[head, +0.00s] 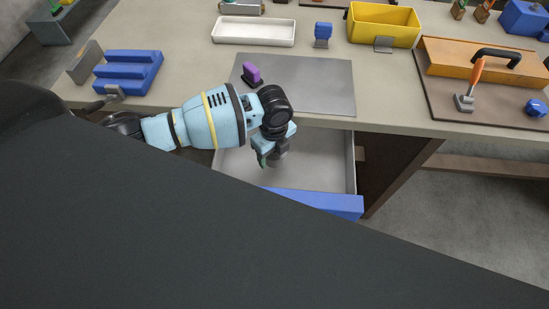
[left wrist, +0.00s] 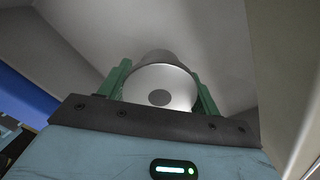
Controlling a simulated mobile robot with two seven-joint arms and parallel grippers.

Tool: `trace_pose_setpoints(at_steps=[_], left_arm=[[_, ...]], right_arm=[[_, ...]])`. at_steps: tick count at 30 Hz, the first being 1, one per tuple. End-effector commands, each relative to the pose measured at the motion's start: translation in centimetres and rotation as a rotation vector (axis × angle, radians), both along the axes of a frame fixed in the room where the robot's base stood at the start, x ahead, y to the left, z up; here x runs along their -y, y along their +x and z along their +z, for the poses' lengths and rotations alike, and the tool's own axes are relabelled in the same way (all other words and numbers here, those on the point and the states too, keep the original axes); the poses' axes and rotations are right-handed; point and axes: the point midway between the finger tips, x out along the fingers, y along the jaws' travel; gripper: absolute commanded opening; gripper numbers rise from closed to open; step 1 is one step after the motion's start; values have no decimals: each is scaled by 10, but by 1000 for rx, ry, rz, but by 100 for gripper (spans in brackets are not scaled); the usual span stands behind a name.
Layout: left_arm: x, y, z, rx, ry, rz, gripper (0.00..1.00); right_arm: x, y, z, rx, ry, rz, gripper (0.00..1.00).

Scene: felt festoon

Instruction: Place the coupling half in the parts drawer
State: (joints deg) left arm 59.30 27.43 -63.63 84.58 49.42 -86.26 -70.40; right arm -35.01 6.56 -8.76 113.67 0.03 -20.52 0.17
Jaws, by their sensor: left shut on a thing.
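The parts drawer (head: 328,162) is pulled out below the bench, with a light grey inside and a blue front (head: 335,204). My left gripper (head: 270,158) reaches down into the drawer's opening. In the left wrist view its green fingers (left wrist: 160,92) are shut on the coupling half (left wrist: 180,82), a grey metal round part with a dark centre hole. The drawer's pale inside surfaces (left wrist: 232,50) surround it there. I cannot tell whether the part touches the drawer floor. In the head view the part is mostly hidden by the gripper. My right gripper is not in view.
The bench top above holds a grey metal plate (head: 315,85) with a purple object (head: 252,74), a white tray (head: 254,31), a yellow bin (head: 383,24) and a blue stepped block (head: 128,72).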

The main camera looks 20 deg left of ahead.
Motion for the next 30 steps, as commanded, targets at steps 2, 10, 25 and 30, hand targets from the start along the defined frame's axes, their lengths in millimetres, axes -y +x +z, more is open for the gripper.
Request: trace_pose_setpoints(at_steps=[2,10,25,30], left_arm=[[0,1,0,2,-1,0,31],[1,0,-31,-2,0,2,31],[0,0,-40,1,0,1,67],[0,0,-40,1,0,1,85]], right_arm=[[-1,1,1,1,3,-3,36],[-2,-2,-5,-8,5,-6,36],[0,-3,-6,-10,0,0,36],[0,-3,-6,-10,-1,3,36]])
